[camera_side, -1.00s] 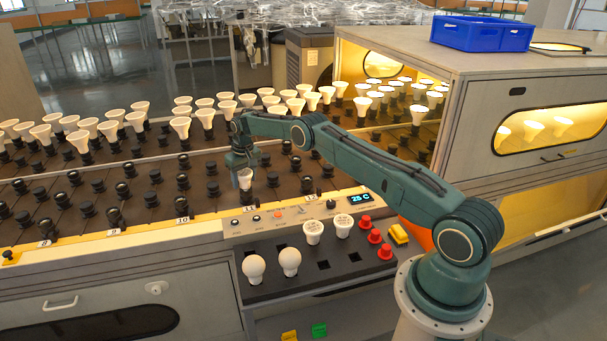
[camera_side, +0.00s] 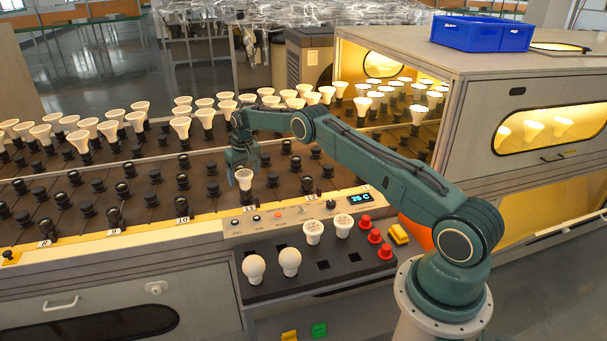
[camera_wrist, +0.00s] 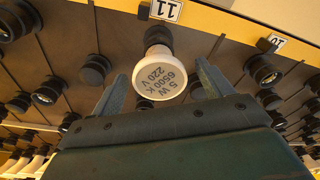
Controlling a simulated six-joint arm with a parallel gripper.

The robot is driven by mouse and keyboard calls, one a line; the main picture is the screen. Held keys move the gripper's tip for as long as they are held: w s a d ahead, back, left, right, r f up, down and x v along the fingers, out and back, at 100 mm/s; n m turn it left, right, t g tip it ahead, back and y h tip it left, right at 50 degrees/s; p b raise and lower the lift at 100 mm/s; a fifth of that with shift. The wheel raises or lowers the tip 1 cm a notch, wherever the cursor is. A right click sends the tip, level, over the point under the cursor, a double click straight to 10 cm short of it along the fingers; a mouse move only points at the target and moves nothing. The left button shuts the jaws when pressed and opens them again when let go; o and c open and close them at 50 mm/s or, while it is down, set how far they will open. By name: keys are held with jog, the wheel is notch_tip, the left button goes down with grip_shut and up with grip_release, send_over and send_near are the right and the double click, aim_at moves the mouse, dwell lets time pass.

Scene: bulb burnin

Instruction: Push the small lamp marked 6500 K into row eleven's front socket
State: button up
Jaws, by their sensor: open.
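The small lamp marked 6500 K (camera_wrist: 160,75) has a white round face reading 5 W, 6500 K, 220 V. It stands upright at the dark front socket (camera_wrist: 157,37) beside the row 11 tag (camera_wrist: 166,9). How deep its base sits is hidden by its own head. In the side view the lamp (camera_side: 244,178) shows as a small white cone at the front edge of the rack. My gripper (camera_side: 242,162) is just above it, open. In the wrist view its two fingers (camera_wrist: 160,70) are apart, one on each side of the lamp, with visible gaps.
Dark empty sockets surround the lamp, and the row 10 tag (camera_wrist: 279,41) is beside it. Taller white lamps (camera_side: 205,117) stand behind. A control panel (camera_side: 300,213) and a tray with round bulbs (camera_side: 289,262) and two marked lamps (camera_side: 314,230) lie in front.

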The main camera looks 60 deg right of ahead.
notch_tip(320, 180, up, 12)
jog(key=s, duration=0.1)
jog(key=shift+s+a+f, duration=0.15)
jog(key=shift+a, duration=0.1)
dwell(0.5)
jog(key=s+a+r+n+t, duration=0.1)
jog(key=s+a+r, duration=0.25)
jog(key=r, duration=0.45)
jog(key=s+a+r, duration=0.3)
jog(key=a+r, duration=0.2)
jog(key=r, duration=0.3)
jog(key=s+a+r+n+t, duration=0.1)
jog(key=s+a+r, duration=0.65)
jog(key=s, duration=0.35)
jog(key=s+a+r+n+t, duration=0.1)
jog(key=s+a, duration=0.2)
jog(key=s, duration=0.5)
jog(key=s+a+r, duration=0.1)
jog(key=s+a, duration=0.1)
jog(key=s, duration=0.5)
jog(key=s+a+f, duration=0.1)
jog(key=s+f, duration=0.2)
jog(key=s, duration=0.3)
jog(key=s+a+f+t, duration=0.1)
jog(key=s+a+f, duration=0.1)
jog(key=s, duration=0.5)
jog(key=shift+f+n, duration=0.4)
jog(key=shift+f, duration=0.1)
